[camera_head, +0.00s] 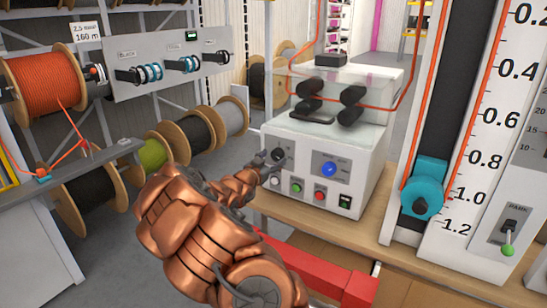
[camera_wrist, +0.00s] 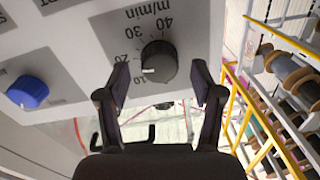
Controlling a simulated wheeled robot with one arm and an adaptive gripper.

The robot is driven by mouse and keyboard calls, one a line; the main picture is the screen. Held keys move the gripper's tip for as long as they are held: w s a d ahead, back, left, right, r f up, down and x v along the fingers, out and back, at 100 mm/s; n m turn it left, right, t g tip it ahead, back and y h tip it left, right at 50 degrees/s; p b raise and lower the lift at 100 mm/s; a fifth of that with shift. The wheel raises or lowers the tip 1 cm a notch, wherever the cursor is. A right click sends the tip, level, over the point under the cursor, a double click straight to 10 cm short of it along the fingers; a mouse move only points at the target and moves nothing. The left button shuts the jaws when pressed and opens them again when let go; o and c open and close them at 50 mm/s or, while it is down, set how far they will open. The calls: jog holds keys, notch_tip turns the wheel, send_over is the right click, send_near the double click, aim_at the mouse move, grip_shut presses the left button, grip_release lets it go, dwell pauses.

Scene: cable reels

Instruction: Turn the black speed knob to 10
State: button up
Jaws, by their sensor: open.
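The black speed knob (camera_wrist: 159,62) sits on the grey panel, with a scale marked 10, 20, 30, 40 and m/min around it. Its white pointer line faces left in the wrist view, near the 10 and 20 marks; the exact reading is hard to tell. My gripper (camera_wrist: 161,80) is open, with one finger on each side of the knob and visible gaps between. In the head view, my gripper (camera_head: 268,164) is at the left of the white machine's front (camera_head: 313,172), and the knob (camera_head: 279,154) is just beyond its tips.
Black rollers (camera_head: 310,87) are above. A wooden bench (camera_head: 340,226) supports the machine. Cable reels (camera_head: 195,130) stand at left.

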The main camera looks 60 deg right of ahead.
jog(key=shift+d, duration=0.55)
jog(key=shift+c, duration=0.4)
jog(key=c, duration=1.1)
jog(key=shift+o, duration=0.2)
